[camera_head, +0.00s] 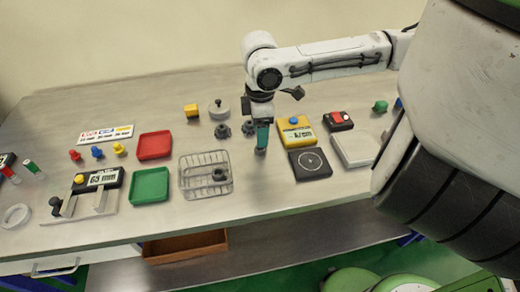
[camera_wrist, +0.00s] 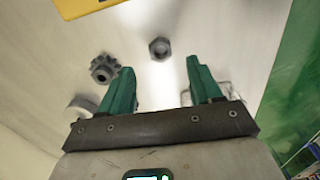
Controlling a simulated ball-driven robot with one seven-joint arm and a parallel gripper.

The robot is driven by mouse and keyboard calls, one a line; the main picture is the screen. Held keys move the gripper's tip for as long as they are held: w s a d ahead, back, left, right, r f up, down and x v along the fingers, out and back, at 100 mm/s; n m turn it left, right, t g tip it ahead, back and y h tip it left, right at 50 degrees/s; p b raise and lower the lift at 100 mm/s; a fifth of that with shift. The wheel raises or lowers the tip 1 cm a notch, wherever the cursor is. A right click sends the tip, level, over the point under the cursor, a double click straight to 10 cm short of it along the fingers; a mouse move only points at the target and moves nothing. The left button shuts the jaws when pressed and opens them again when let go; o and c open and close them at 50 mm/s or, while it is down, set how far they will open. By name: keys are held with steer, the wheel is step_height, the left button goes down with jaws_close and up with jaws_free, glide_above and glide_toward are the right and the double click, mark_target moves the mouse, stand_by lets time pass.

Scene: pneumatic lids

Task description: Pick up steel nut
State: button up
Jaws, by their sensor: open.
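The steel nut (camera_wrist: 160,48) is a small dark-grey hexagonal piece with a round hole, lying on the bench in the wrist view. It appears just beyond the gap between the fingertips of my gripper (camera_wrist: 159,68), whose green fingers are apart with nothing between them. In the head view my gripper (camera_head: 261,151) points down over the bench between the wire basket and the yellow device. I cannot make out the nut there; the gripper may hide it. A dark-grey gear (camera_wrist: 104,68) lies left of the nut in the wrist view.
A wire basket (camera_head: 183,181) holding a dark part stands left of my gripper. The yellow device (camera_head: 296,129) and a black square pad (camera_head: 310,163) are close on the right. A grey round lid (camera_head: 219,110) and dark small parts lie behind. Red and green trays are farther left.

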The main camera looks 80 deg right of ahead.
mark_target(261, 150)
steer(key=shift+s+f, duration=0.15)
steer(key=shift+f, duration=1.3)
steer(key=shift+s+f, duration=0.1)
steer(key=shift+f, duration=1.35)
steer(key=shift+c, duration=0.2)
steer(key=c, duration=1.1)
steer(key=shift+r+p, duration=0.15)
steer(key=shift+p, duration=0.25)
steer(key=shift+c, duration=0.2)
